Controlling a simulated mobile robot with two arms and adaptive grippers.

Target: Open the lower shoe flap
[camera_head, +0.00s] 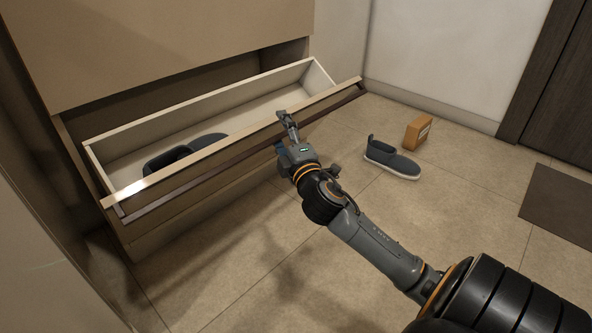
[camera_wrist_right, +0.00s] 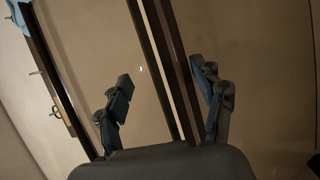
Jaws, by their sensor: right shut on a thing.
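The lower shoe flap (camera_head: 205,108) is tilted open at the base of the brown cabinet, with its cream inside showing. A dark handle bar (camera_head: 195,179) runs along its front top edge. My right gripper (camera_head: 285,121) is at this front edge, right of its middle, shut on the handle. In the right wrist view my fingers (camera_wrist_right: 165,92) stand on either side of the dark bars. The exact contact is hard to see. A dark shoe (camera_head: 178,157) lies inside the flap, partly hidden by the front edge. My left gripper is out of view.
The upper cabinet front (camera_head: 160,45) is closed above. A grey shoe (camera_head: 392,160) and an orange-brown box (camera_head: 417,133) are on the tiled floor to the right. A dark mat (camera_head: 560,205) lies near the dark door (camera_head: 555,95). The floor in front is clear.

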